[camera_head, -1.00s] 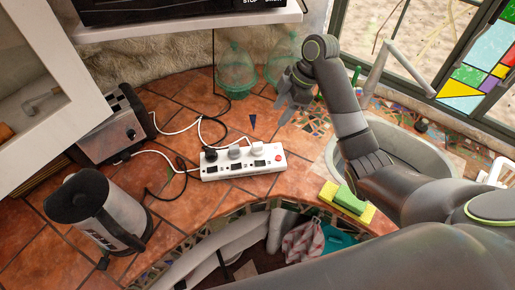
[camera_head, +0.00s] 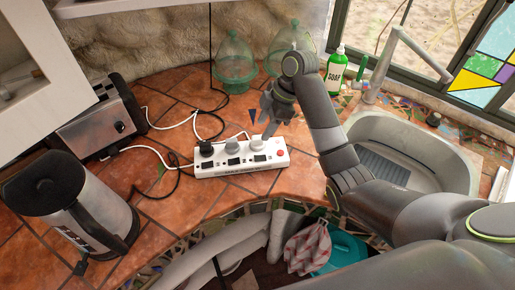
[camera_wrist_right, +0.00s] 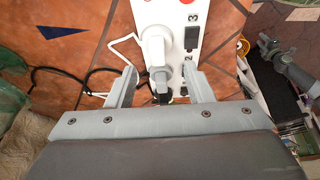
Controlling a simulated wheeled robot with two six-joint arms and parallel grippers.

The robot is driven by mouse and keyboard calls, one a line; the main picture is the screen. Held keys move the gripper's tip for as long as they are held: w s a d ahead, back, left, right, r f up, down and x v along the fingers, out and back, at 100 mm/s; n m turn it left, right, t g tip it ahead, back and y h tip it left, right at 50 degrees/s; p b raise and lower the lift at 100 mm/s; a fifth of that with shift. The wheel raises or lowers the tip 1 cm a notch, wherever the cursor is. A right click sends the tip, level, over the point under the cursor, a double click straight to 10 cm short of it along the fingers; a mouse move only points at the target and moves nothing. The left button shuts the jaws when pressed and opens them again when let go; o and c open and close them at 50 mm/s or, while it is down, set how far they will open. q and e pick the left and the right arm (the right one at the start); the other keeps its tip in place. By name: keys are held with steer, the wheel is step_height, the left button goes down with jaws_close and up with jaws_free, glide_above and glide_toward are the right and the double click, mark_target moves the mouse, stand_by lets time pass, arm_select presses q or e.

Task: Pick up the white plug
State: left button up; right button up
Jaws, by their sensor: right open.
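The white plug (camera_head: 257,143) sits in the white power strip (camera_head: 212,170), nearest its red switch. A grey plug (camera_head: 232,147) and a black plug (camera_head: 206,148) stand to its left on the strip. My right gripper (camera_head: 270,127) is open and empty, close above and behind the white plug. In the right wrist view, the white plug (camera_wrist_right: 154,44) lies ahead of and roughly between the two open fingertips (camera_wrist_right: 160,72); contact cannot be told. The grey plug (camera_wrist_right: 160,76) shows lower, between the fingers. My left gripper is not in view.
A toaster (camera_head: 92,122) and a kettle (camera_head: 85,215) stand left on the tiled counter. Cords loop behind the strip. Green glass jars (camera_head: 235,65) and a soap bottle (camera_head: 335,72) stand at the back. A sink (camera_head: 440,160) lies right.

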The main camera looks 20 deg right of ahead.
mark_target(258, 137)
steer(key=shift+a+f, duration=0.2)
steer(key=shift+f, duration=0.25)
steer(key=shift+w+a+f+p, duration=0.1)
steer(key=shift+a+f+p, duration=0.1)
steer(key=shift+f+p, duration=0.15)
steer(key=p+x, duration=0.1)
steer(key=x, duration=0.2)
steer(key=shift+a+f, duration=0.1)
steer(key=shift+f, duration=0.2)
steer(key=shift+w+a+f, duration=0.1)
steer(key=shift+f, duration=0.3)
steer(key=c, duration=0.8)
